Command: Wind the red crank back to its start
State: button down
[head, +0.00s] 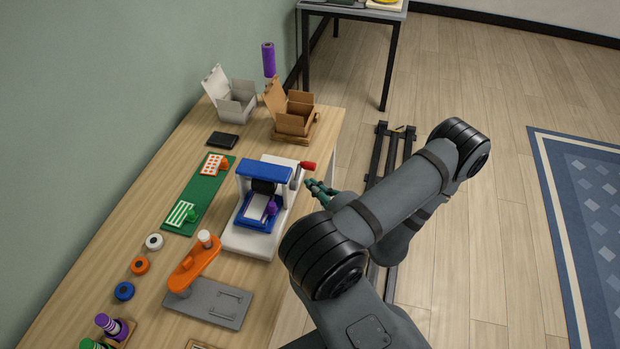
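The red crank handle (308,165) sticks out at the right side of a white and blue machine (264,172), near its top. A grey crank arm (297,177) shows beside it. The machine stands on a white base (246,241) at the table's right edge, with a purple part (271,208) and a white piece on its blue bed. My gripper (316,188), with dark green fingers, is just off the table edge, slightly below and right of the red handle in the head view. It appears apart from the handle. The fingers are small and partly overlapped, so their opening is unclear.
Left of the machine lies a green board (197,200) with two cards. An orange lever device (193,265) on a grey plate stands nearer, with several small rolls beside it. Open boxes (292,113) stand at the far end.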

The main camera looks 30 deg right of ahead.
aim_at(301, 167)
jog(key=w+f, duration=0.1)
jog(key=w, duration=0.1)
jog(key=w+d+p, duration=0.1)
jog(key=w, duration=0.1)
jog(key=w+d+f, duration=0.1)
jog(key=w, duration=0.1)
jog(key=shift+f, duration=0.3)
jog(key=shift+d+r+p, duration=0.1)
jog(key=shift+d+p, duration=0.1)
jog(key=shift+p, duration=0.45)
jog(key=shift+w+d+m+g+p, duration=0.1)
jog(key=shift+w+m+g+p, duration=0.1)
jog(key=shift+m+g+p, duration=0.35)
